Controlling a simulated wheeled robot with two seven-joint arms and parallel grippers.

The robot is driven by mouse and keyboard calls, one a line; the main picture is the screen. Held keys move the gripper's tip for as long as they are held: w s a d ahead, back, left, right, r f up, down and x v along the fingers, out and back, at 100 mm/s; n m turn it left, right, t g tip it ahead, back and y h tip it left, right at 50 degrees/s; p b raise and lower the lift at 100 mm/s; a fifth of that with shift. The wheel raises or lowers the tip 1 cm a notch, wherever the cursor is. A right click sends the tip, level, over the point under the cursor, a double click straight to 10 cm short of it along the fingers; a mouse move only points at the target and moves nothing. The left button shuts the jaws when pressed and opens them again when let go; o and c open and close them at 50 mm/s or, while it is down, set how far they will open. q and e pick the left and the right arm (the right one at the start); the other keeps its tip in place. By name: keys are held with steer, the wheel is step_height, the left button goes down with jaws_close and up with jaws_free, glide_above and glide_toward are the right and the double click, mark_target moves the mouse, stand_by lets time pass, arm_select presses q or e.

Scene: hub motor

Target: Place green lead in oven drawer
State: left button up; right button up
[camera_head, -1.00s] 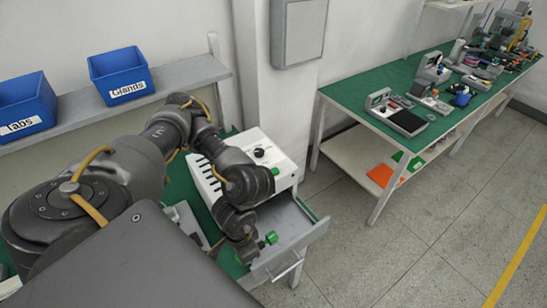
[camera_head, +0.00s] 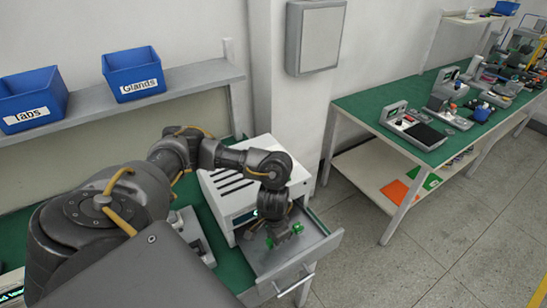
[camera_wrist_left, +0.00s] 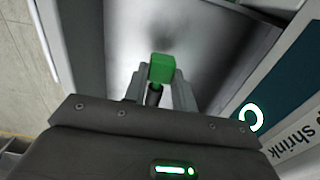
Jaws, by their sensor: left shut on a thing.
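The green lead (camera_wrist_left: 162,68) shows in the left wrist view as a green block with a dark stem between the grey fingers. My left gripper (camera_wrist_left: 158,92) is shut on it. In the head view my left gripper (camera_head: 284,236) points down over the open oven drawer (camera_head: 331,243), inside its outline. Green bits show at its tip, and the arm hides part of the lead. The drawer is grey metal, pulled out from the white oven (camera_head: 230,188). I cannot tell whether the lead touches the drawer floor. My right gripper is in neither view.
The oven stands on a green bench (camera_head: 232,270). A grey device (camera_head: 190,232) is left of it. Blue bins marked Tabs (camera_head: 30,100) and Glands (camera_head: 135,75) sit on a shelf above. A second green-topped bench (camera_head: 390,105) stands to the right, beyond clear floor.

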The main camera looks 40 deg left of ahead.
arm_select(q)
step_height(320, 180, down, 3)
steer(key=shift+r+b, duration=0.1)
steer(key=shift+b, duration=0.2)
steer(key=shift+f, duration=0.35)
steer(key=shift+w+a, duration=0.1)
steer(key=o, duration=1)
step_height(320, 180, up, 12)
steer(key=p, duration=0.3)
